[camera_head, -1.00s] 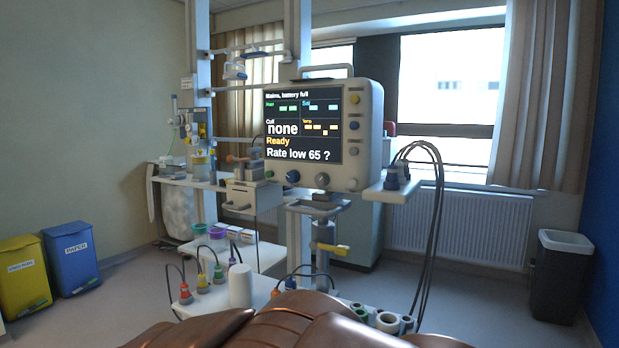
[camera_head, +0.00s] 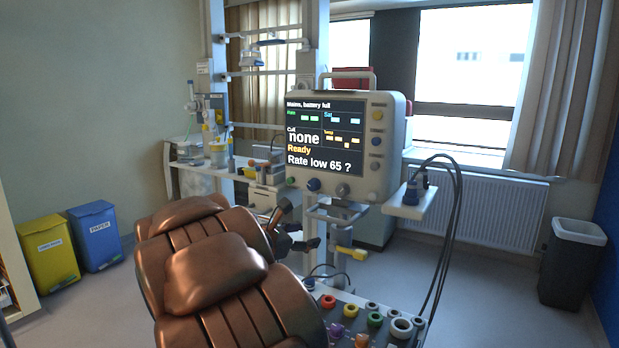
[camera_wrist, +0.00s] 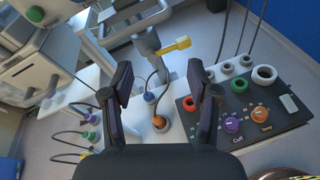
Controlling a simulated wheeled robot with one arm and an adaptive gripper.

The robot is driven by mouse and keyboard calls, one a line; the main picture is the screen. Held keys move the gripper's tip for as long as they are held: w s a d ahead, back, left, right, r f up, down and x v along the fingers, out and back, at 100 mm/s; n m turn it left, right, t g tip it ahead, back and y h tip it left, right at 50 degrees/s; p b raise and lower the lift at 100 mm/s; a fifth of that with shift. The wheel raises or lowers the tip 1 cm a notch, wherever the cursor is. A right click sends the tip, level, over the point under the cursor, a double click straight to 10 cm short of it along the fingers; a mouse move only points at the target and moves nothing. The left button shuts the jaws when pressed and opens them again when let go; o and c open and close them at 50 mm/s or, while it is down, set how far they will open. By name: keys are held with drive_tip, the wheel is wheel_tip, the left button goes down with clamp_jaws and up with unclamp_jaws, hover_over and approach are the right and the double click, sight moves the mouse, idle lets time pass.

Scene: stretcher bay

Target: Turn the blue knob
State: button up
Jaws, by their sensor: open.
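The blue knob (camera_head: 313,185) is on the lower front edge of the white monitor (camera_head: 395,100), between a green and a grey knob.
A dark panel (camera_wrist: 250,140) with coloured knobs and sockets lies right of the fingers. A yellow-handled lever (camera_wrist: 176,46) is ahead. A side shelf with cables (camera_head: 410,208) stands right of the monitor. Blue (camera_head: 98,235) and yellow (camera_head: 48,254) bins stand left.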

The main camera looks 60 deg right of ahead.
sight(311, 186)
drive_tip(key=w+d+r+n+t+h+p, duration=0.2)
drive_tip(key=w+d+r+n+h, duration=0.1)
drive_tip(key=w+d+r+n, duration=0.35)
drive_tip(key=shift+w+d+r+p, duration=0.15)
drive_tip(key=shift+d+p, duration=0.25)
drive_tip(key=shift+d, duration=0.85)
drive_tip(key=shift+w+d+r+p, duration=0.15)
drive_tip(key=shift+d+p, duration=0.3)
drive_tip(key=shift+d, duration=0.85)
drive_tip(key=shift+w+d+r+p, duration=0.15)
drive_tip(key=shift+d+p, duration=0.25)
drive_tip(key=shift+d, duration=0.85)
drive_tip(key=shift+f, duration=0.1)
clamp_jaws()
